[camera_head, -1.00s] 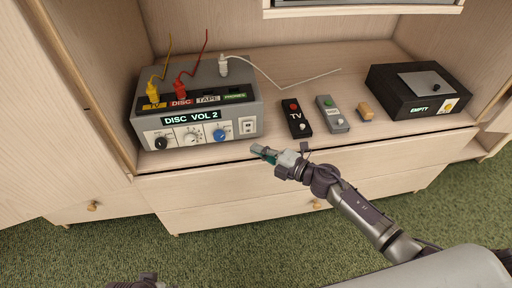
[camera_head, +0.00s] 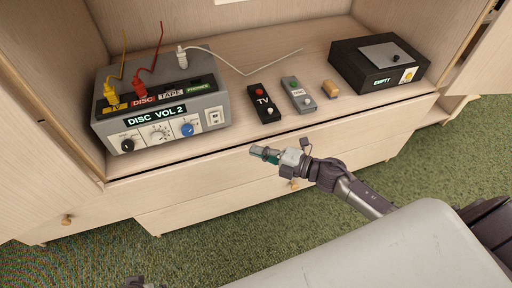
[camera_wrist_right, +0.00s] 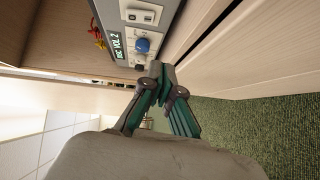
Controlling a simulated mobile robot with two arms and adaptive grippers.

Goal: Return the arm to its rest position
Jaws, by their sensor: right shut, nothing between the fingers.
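My right gripper (camera_head: 264,154) is in front of the cabinet's top drawer in the head view, just below the shelf edge, and holds nothing. In the right wrist view its fingertips (camera_wrist_right: 160,76) are together, with the grey switch box beyond them. My left gripper (camera_head: 145,284) shows only as a small dark part at the bottom edge of the head view; its fingers cannot be made out.
The grey switch box (camera_head: 215,109) labelled DISC VOL 2 stands on the cabinet shelf (camera_head: 235,132) with yellow, red and white plugs. Green carpet (camera_head: 110,255) is clear.

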